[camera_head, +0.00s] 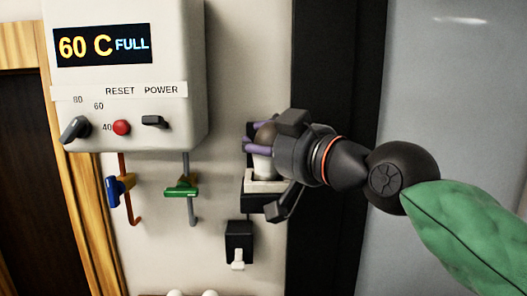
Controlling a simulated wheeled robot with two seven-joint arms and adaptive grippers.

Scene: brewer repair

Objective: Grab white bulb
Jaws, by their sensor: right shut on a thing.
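My right gripper (258,142) comes in from the right, against the wall unit right of the brewer panel. Its purple fingertips are shut on a brownish, rounded bulb (265,133), partly hidden by the fingers. The bulb sits above a white neck or socket (262,164) on a white and black base (265,187). I cannot tell whether the bulb is seated in it. Two white rounded tops, perhaps white bulbs (175,293), show at the bottom edge, mostly cut off. My left gripper is not in view.
The brewer control box (150,65) reads 60 C FULL. Below it hang a blue valve (113,190) and a green valve (181,191) on pipes. A black switch box (239,238) with a white lever is below the gripper. A wooden frame stands at left.

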